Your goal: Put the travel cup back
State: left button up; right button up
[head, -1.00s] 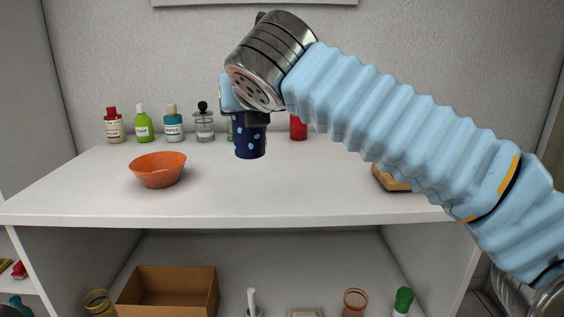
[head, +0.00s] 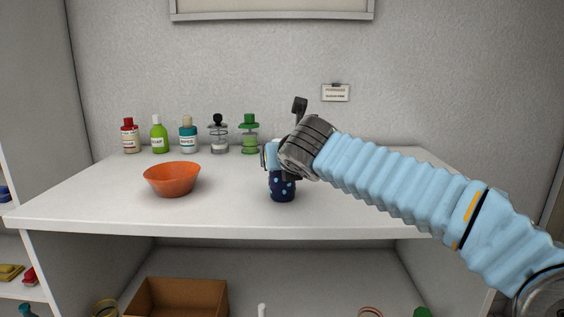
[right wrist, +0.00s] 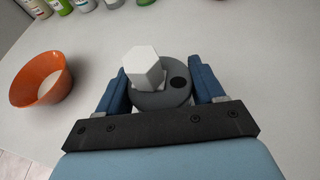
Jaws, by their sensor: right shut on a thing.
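The travel cup (head: 283,188) is dark blue with light blue dots, upright, at the middle of the white counter. My right gripper (head: 280,168) is shut on its upper part, coming from above and the right. In the right wrist view the cup's round grey lid (right wrist: 150,98) with a white hexagonal knob (right wrist: 144,66) sits between the two blue fingers. The cup's base is at or very near the counter top; I cannot tell whether it touches. My left gripper is not in view.
An orange bowl (head: 171,180) stands left of the cup. Several bottles, among them a green-topped one (head: 249,135), line the back of the counter (head: 110,205). Below is a shelf with an open cardboard box (head: 180,298). The counter's front left is clear.

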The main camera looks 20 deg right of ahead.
jog(key=o, duration=1.2)
jog(key=shift+f, duration=0.1)
jog(key=shift+r, duration=0.25)
jog(key=v, duration=1.2)
jog(key=shift+f, duration=0.15)
